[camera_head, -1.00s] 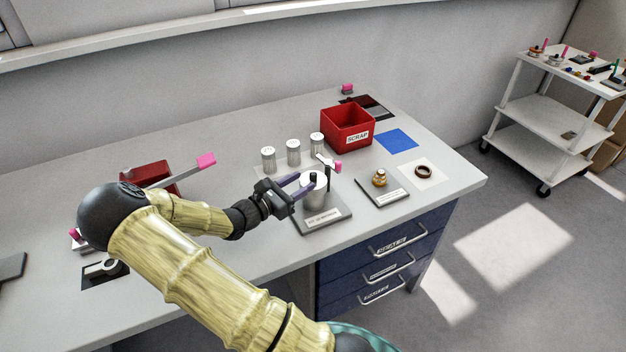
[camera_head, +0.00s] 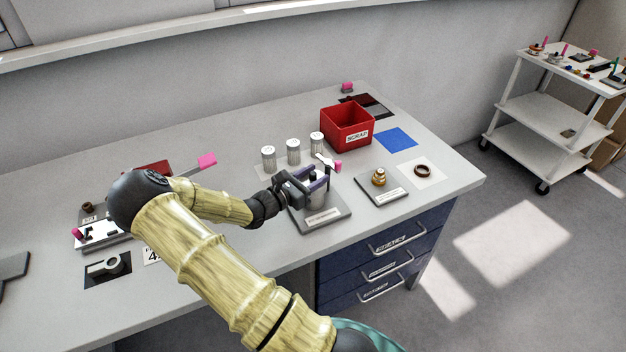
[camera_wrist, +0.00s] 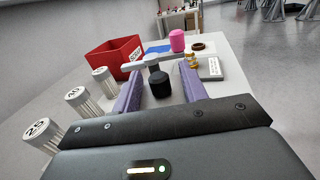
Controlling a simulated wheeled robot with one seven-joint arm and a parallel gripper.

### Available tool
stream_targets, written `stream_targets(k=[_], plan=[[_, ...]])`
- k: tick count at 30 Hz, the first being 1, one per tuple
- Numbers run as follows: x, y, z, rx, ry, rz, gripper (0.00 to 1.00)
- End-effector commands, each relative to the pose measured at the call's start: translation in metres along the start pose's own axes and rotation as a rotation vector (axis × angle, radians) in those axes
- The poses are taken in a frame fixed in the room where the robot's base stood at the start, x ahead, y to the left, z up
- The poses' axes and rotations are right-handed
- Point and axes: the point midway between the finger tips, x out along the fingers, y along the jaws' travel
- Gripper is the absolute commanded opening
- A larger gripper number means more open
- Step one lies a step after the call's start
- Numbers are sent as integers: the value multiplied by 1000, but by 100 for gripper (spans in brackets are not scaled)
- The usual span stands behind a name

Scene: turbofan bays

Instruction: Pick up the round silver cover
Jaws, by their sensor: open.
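The round silver cover (camera_head: 317,199) stands on a dark labelled base plate (camera_head: 335,216) near the front of the bench. My gripper (camera_head: 315,180) is open, with its two purple fingers at the top of the cover and partly hiding it. In the wrist view a black knob (camera_wrist: 160,84) shows between the open fingers (camera_wrist: 160,80). My gripper body hides most of the cover there. I cannot tell whether the fingers touch it.
A lever with a pink end (camera_head: 338,166) stands just behind the cover. Several silver canisters (camera_head: 293,152) and the red SCRAP box (camera_head: 346,126) are behind. A brass part (camera_head: 379,178) and a brown ring (camera_head: 423,170) lie to the right, near a blue square (camera_head: 396,140).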

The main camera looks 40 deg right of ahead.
Motion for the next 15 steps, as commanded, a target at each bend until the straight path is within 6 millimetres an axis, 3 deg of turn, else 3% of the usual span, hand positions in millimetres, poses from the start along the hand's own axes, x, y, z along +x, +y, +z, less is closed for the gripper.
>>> stream_targets(k=[4,11,15], plan=[[0,0,0,0,0,0,43],[0,0,0,0,0,0,0],[0,0,1,0,-1,0,0]])
